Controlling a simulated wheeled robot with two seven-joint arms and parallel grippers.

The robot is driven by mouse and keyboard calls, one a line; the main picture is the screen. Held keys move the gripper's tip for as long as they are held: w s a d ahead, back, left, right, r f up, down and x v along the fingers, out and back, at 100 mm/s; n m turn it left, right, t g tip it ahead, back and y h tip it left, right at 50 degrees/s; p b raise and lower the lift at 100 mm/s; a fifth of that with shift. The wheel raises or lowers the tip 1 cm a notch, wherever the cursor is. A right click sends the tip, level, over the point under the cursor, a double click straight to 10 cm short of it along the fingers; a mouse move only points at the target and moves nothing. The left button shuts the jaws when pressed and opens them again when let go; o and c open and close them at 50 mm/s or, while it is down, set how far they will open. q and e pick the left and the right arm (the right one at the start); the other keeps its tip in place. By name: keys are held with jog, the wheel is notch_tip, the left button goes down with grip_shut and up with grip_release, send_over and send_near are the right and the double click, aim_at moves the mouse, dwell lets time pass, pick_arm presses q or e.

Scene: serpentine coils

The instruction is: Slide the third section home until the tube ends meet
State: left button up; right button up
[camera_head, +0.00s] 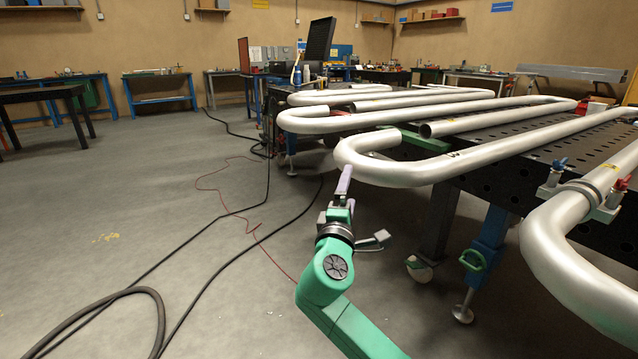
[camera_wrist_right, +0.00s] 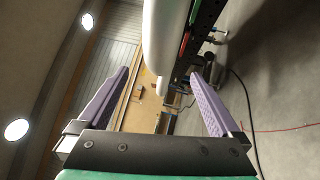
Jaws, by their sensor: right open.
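A grey U-bend tube section (camera_head: 385,174) lies on the dark perforated table, its curve overhanging the table's left edge. The end of its short upper leg (camera_head: 392,138) faces the open end of a straight tube (camera_head: 428,129), with a gap between. My right gripper (camera_head: 345,181) has purple fingers and is just below the curve's left side. In the right wrist view its fingers (camera_wrist_right: 160,78) are apart, and a pale tube (camera_wrist_right: 163,42) lies across the space between and beyond them. I cannot tell whether they touch it. My left gripper is out of view.
Another tube section (camera_head: 300,120) curves farther back on the table. A nearer large tube (camera_head: 560,255) is held by clamps (camera_head: 559,165) at right. The perforated table (camera_head: 500,160) has legs below. A black cable (camera_head: 130,292) lies on the open floor at left.

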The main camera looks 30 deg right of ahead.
aim_at(350, 161)
jog(key=x, duration=1.4)
jog(key=shift+w, duration=0.15)
jog(key=shift+f, duration=0.1)
grip_shut()
jog(key=shift+w+a+f, duration=0.1)
jog(key=shift+a+f, duration=0.1)
jog(key=shift+a, duration=0.5)
jog(key=shift+a+r, duration=0.1)
jog(key=shift+a, duration=0.15)
jog(key=shift+c, duration=0.6)
grip_release()
jog(key=shift+o, duration=0.6)
jog(key=shift+a+r, duration=0.1)
jog(key=shift+a, duration=0.05)
